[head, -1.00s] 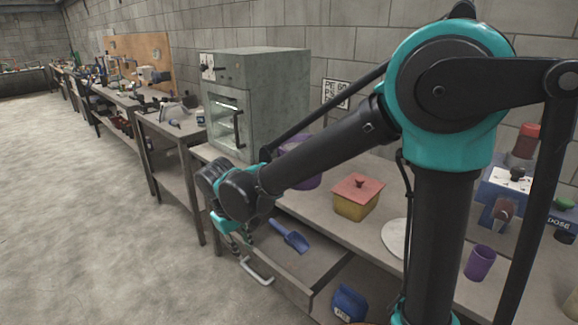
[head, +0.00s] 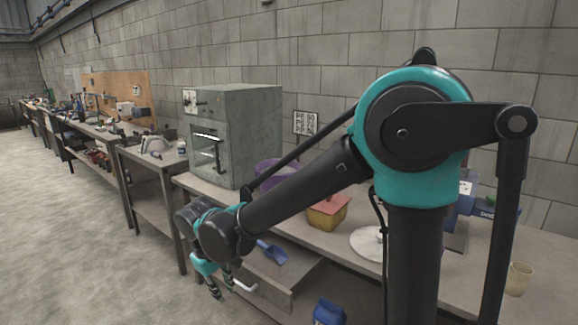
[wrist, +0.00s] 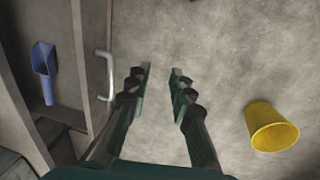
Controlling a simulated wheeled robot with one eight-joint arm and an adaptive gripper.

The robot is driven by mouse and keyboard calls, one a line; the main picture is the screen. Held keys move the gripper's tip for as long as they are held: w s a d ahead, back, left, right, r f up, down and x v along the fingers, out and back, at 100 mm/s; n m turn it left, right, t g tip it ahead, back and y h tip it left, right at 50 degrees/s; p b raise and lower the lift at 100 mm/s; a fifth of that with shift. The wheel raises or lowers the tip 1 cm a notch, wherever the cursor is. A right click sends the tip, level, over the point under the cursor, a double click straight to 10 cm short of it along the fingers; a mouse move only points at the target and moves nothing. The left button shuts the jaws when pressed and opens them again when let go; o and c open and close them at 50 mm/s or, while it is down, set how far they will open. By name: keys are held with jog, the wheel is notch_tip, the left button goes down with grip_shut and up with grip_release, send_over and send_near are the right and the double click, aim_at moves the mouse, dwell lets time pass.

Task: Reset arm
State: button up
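My gripper (wrist: 160,72) is open and empty in the wrist view, its two fingers apart over the concrete floor. In the head view my gripper (head: 222,287) hangs at the end of my arm, pointing down in front of an open drawer (head: 290,276). The drawer's pale handle (wrist: 105,76) is just left of the fingers in the wrist view, and they do not touch it.
A blue scoop (wrist: 45,72) lies in the drawer. A yellow cup (wrist: 271,127) is on the floor to the right of my fingers. The bench holds a grey oven (head: 232,135), a red-lidded yellow box (head: 328,211) and a purple container (head: 268,172). Floor space at left is clear.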

jog(key=w+d+f+m+y, duration=0.1)
jog(key=w+d+m, duration=0.15)
jog(key=d, duration=0.85)
jog(key=w+d+f+m, duration=0.1)
jog(key=w+d+m, duration=0.15)
jog(key=d, duration=0.75)
jog(key=s+d+f+m+t, duration=0.1)
jog(key=s+d+m, duration=0.1)
jog(key=d, duration=0.5)
jog(key=s+d+f+m+t, duration=0.1)
jog(key=s+d+f+m, duration=0.1)
jog(key=d, duration=0.6)
jog(key=shift+s+d+f+m+t, duration=0.15)
jog(key=shift+s+d+m+t, duration=0.15)
jog(key=shift+s+m, duration=0.55)
